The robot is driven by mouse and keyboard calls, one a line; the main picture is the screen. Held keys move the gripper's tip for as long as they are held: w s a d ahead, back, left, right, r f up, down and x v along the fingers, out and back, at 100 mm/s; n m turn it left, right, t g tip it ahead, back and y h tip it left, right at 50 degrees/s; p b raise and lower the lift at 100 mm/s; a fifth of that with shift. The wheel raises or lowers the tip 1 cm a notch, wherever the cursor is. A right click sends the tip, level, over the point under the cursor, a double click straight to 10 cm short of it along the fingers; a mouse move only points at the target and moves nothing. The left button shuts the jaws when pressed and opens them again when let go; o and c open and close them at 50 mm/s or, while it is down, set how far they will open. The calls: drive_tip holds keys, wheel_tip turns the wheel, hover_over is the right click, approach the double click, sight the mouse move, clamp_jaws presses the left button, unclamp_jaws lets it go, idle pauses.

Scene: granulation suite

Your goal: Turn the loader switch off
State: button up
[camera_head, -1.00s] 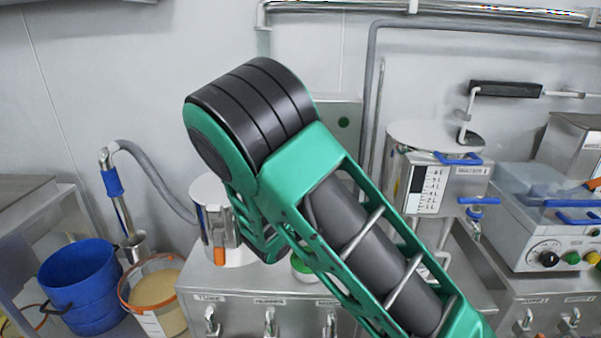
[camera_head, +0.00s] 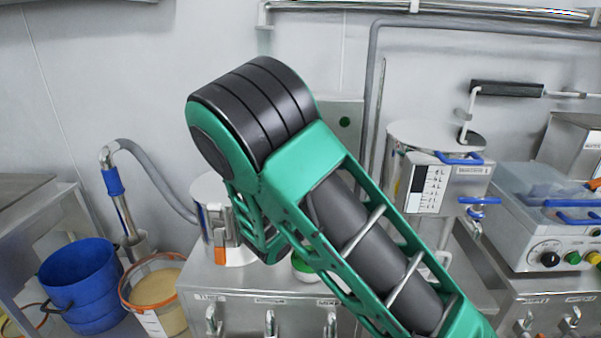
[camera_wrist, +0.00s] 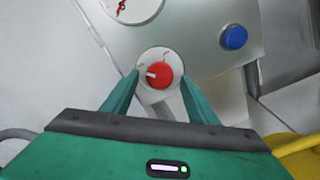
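A red rotary switch knob (camera_wrist: 160,74) with a white pointer mark sits on a round pale plate on a metal panel (camera_wrist: 205,30) in the wrist view. The pointer faces left. My gripper (camera_wrist: 161,82) is open, with one green finger on each side of the knob and a gap between fingers and knob. I cannot tell whether the fingertips reach the knob's depth. In the head view my arm covers the middle, and the gripper and the switch are hidden behind it.
A blue button (camera_wrist: 233,37) and a dial gauge (camera_wrist: 132,5) sit near the knob. In the head view a blue bucket (camera_head: 80,285) and a tub of tan powder (camera_head: 155,290) stand at left. A steel vessel (camera_head: 437,165) stands right of my arm.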

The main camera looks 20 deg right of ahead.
drive_tip(key=shift+d+r, duration=0.1)
drive_tip(key=shift+r, duration=0.05)
drive_tip(key=v, duration=1)
drive_tip(key=shift+s, duration=0.35)
